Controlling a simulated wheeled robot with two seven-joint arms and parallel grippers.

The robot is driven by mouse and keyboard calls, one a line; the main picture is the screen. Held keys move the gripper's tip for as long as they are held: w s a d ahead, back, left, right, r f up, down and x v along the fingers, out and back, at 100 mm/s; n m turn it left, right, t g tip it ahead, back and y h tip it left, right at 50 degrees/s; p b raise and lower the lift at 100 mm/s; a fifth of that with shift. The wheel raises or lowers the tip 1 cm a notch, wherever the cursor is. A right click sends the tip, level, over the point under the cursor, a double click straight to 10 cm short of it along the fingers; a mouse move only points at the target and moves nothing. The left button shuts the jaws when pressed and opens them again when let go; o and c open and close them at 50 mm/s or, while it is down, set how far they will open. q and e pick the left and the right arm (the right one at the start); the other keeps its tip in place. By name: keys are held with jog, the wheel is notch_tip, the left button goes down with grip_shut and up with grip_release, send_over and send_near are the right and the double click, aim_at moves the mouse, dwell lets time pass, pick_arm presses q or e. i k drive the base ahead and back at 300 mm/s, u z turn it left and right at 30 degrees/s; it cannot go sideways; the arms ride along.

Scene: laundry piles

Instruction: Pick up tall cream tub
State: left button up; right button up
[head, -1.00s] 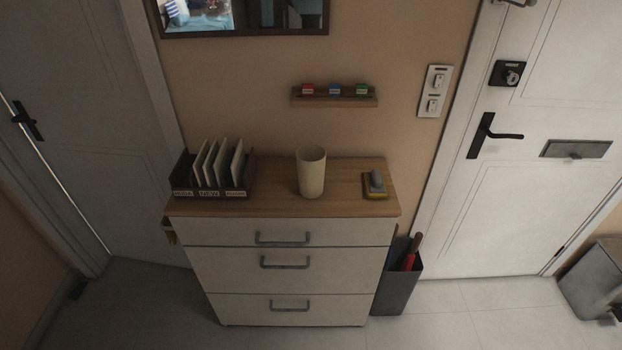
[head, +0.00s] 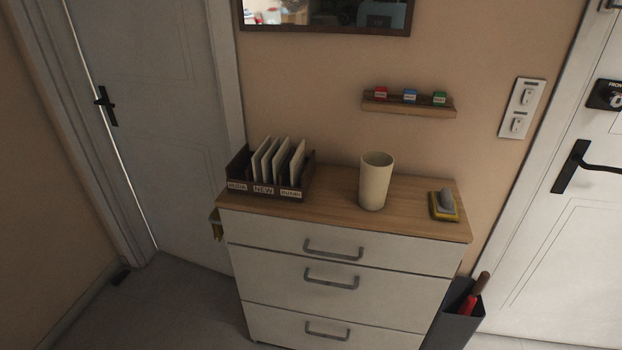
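The tall cream tub (head: 375,182) stands upright on the wooden top of a white chest of drawers (head: 335,212). It is right of the middle of that top, and its open rim faces up. It stands apart from the things on either side. Neither of my grippers shows in the head view.
A dark letter rack (head: 262,188) with several pale cards stands left of the tub. A grey and yellow object (head: 444,206) lies to its right. A small wall shelf (head: 408,104) holds three coloured blocks. A dark bin (head: 456,318) stands right of the chest.

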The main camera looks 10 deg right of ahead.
aim_at(374, 182)
jog(key=u, duration=0.3)
jog(key=i, duration=1.05)
jog(key=z, duration=1.15)
